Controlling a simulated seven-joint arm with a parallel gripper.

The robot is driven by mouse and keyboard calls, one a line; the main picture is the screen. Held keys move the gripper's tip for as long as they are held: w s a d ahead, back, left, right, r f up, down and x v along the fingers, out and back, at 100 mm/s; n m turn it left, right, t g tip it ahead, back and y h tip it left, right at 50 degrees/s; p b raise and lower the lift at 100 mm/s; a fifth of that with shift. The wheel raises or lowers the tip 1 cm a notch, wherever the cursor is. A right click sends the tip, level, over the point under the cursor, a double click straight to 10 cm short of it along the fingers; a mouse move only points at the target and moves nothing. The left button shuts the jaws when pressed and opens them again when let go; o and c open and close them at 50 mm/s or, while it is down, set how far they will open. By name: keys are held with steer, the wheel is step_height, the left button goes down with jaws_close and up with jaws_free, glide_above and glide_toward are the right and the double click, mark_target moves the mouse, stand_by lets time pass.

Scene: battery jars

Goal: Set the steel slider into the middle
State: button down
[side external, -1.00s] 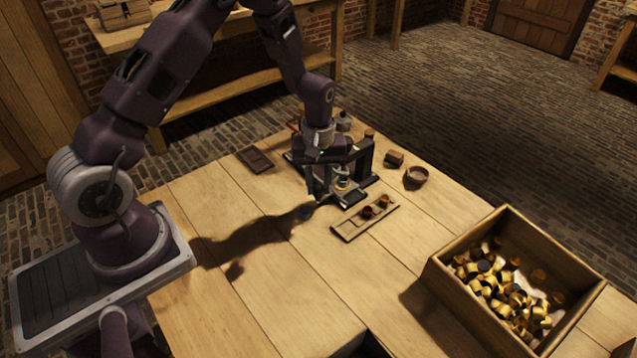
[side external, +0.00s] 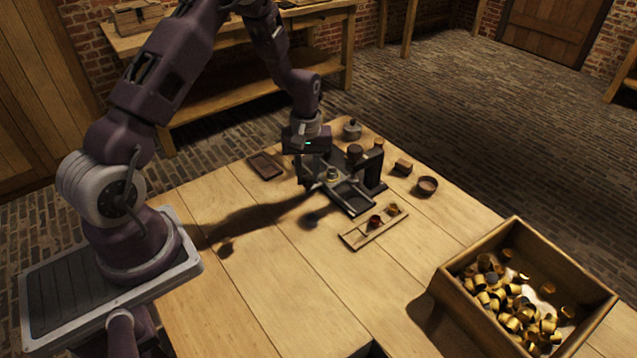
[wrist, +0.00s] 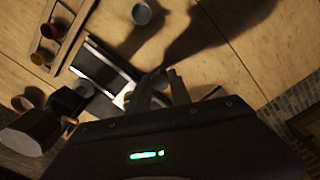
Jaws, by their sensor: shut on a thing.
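A dark apparatus (side external: 368,170) with a low grey framed bed (side external: 352,196) stands on the table in the side view. The bed also shows in the wrist view (wrist: 98,68), left of the fingers. My gripper (side external: 308,183) is at the left end of the apparatus, pointing down. In the wrist view my gripper (wrist: 164,82) has its fingers close together, shut on what appears to be the steel slider, which the fingers mostly hide. A pale round piece (side external: 332,174) stands just right of the fingers in the side view.
A wooden tray (side external: 352,239) with small coloured cups lies in front. A small grey cup (wrist: 141,13) stands on the table near it. A dark tray (side external: 265,165) lies behind left, a bowl (side external: 428,186) right. A crate (side external: 460,303) of brass caps stands front right.

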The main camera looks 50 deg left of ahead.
steer(key=shift+a, duration=0.15)
steer(key=c, duration=1.2)
jaws_free()
steer(key=shift+o, duration=0.2)
step_height(320, 180, up, 7)
steer(key=shift+r, duration=0.1)
